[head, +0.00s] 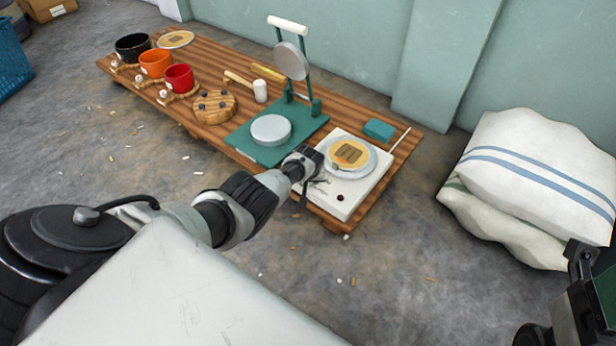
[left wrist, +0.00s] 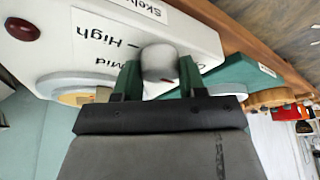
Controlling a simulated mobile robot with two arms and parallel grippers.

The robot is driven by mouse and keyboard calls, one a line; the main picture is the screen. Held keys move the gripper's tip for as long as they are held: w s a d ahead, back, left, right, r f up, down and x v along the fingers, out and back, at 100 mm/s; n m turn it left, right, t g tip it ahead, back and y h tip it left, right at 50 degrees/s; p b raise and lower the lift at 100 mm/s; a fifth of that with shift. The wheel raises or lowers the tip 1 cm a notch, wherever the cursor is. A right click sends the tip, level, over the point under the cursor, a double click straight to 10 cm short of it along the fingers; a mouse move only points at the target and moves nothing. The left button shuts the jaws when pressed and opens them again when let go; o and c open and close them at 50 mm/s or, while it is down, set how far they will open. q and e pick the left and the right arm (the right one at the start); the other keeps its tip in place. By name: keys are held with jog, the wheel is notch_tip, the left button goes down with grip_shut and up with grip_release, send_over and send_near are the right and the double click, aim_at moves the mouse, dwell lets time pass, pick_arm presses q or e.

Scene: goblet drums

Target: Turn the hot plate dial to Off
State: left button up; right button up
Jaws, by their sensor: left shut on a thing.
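The white hot plate (head: 368,187) stands at the right end of a low wooden table, with a round disc on top. Its dial (left wrist: 158,62) is a pale grey knob on the front face, beside printed labels reading "High" and "Mid"; a third label is mostly hidden. My left gripper (head: 316,179) is at the hot plate's near left side. In the left wrist view its green fingers (left wrist: 157,78) are shut on the dial, one on each side. The dial's pointer cannot be made out. Part of my right arm's end (head: 582,300) shows at the right edge; its jaws are unclear.
A green press (head: 232,138) with a raised lid stands left of the hot plate on the wooden table (head: 213,62). A red indicator (left wrist: 22,29) is on the hot plate. Cups and drum pieces stand farther left. White sacks (head: 530,180) lie at the right.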

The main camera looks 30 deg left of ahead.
pick_arm(q)
jog(key=shift+f+n+g, duration=0.1)
jog(key=shift+n+g, duration=0.2)
jog(key=shift+n, duration=0.5)
jog(key=shift+y, duration=0.3)
jog(key=o, duration=0.9)
